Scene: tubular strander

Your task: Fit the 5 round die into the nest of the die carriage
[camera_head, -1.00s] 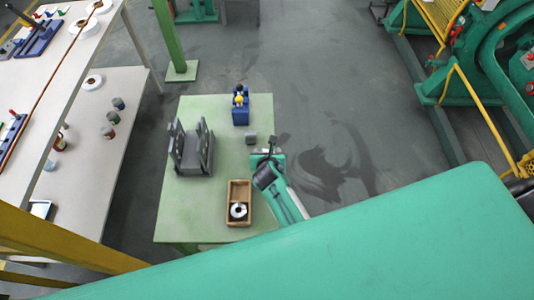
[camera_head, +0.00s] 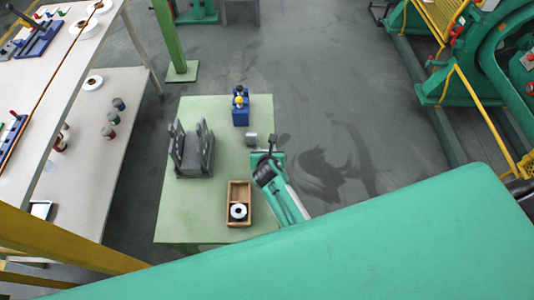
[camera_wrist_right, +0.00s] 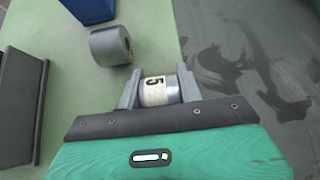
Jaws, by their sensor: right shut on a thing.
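The 5 round die (camera_wrist_right: 158,90), a metal cylinder with a cream label reading "5", is between the fingers of my right gripper (camera_wrist_right: 160,88) in the right wrist view. My right gripper is shut on it. In the head view my right gripper (camera_head: 268,154) is over the right edge of the green table, and I cannot make out the die there. The grey fixture with upright plates (camera_head: 192,152), which looks like the die carriage, stands on the table to the left, apart from the gripper. Its nest cannot be made out. My left gripper is not in view.
A plain grey cylinder (camera_head: 252,139) lies just beyond my right gripper, also in the wrist view (camera_wrist_right: 111,46). A blue block (camera_head: 240,114) stands at the far end. A wooden box (camera_head: 232,218) with a white ring is nearer. Bare tabletop (camera_head: 225,160) lies between gripper and fixture.

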